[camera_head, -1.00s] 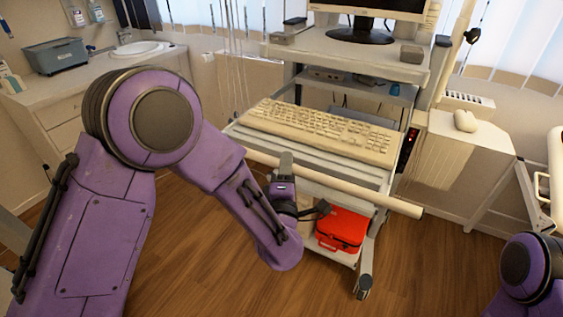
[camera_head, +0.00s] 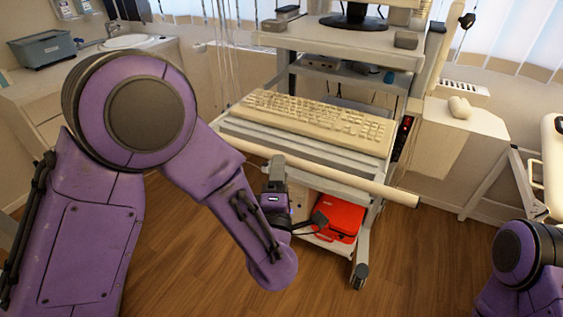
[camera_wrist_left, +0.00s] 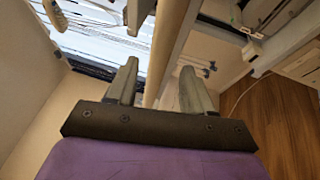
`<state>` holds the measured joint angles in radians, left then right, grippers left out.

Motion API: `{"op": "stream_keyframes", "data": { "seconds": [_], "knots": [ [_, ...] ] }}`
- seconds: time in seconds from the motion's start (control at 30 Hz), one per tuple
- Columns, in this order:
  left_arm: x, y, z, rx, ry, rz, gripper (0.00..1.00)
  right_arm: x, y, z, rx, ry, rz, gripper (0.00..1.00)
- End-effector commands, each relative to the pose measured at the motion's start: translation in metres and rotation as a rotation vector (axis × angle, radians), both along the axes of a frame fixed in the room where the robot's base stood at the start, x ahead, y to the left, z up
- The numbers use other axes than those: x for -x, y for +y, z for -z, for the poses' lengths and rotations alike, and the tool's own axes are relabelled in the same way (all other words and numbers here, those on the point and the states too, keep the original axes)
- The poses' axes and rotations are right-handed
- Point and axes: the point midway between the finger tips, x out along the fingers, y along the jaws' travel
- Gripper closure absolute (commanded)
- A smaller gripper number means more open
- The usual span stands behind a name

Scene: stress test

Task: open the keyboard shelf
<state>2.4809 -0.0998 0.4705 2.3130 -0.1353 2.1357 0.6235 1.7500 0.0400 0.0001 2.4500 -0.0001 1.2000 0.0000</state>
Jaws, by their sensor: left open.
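The keyboard shelf (camera_head: 300,149) is a pale tray on the equipment cart. A beige keyboard (camera_head: 318,121) lies on it. A long cream handle bar (camera_head: 345,180) runs along its front. My left gripper (camera_head: 276,163) is at the bar, left of its middle, pointing up from below and in front. In the left wrist view its two fingers (camera_wrist_left: 160,88) are apart, and the bar (camera_wrist_left: 171,45) shows in the gap between them. Whether the fingers touch the bar cannot be told. Of my right arm only a purple part shows at the lower right; its gripper is out of view.
A red case (camera_head: 338,219) sits on the cart's lower shelf, close beside my left gripper. A monitor stand (camera_head: 354,18) is on the top shelf. A white cabinet (camera_head: 450,150) stands to the right. The wooden floor (camera_head: 330,290) in front of the cart is clear.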

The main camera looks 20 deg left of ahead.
Motion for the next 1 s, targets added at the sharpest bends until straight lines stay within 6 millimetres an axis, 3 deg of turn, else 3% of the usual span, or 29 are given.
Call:
{"op": "stream_keyframes", "data": {
  "seconds": [0.1, 0.3, 0.8, 0.93, 0.97, 1.0],
  "knots": [
    [0.026, -0.007, 0.008, -0.003, 0.0, 0.004, 0.48, 0.0, 0.0, 0.01, 0.0, 0.0, 0.0, 0.57],
    [0.049, -0.013, 0.01, -0.001, 0.0, 0.002, 0.48, 0.0, 0.0, 0.014, 0.0, 0.0, 0.0, 0.57],
    [0.051, -0.013, 0.01, -0.009, 0.003, 0.0, 0.48, 0.0, 0.0, 0.014, 0.0, 0.0, 0.0, 0.57],
    [0.044, -0.031, 0.025, -0.22, 0.119, 0.077, 0.48, 0.0, 0.0, 0.014, 0.0, 0.0, 0.0, 0.57],
    [0.04, -0.032, 0.033, -0.316, 0.17, 0.102, 0.48, 0.0, 0.0, 0.014, 0.0, 0.0, 0.0, 0.57],
    [0.035, -0.027, 0.056, -0.461, 0.274, 0.132, 0.48, 0.0, 0.0, 0.014, 0.0, 0.0, 0.0, 0.57]
  ]
}}
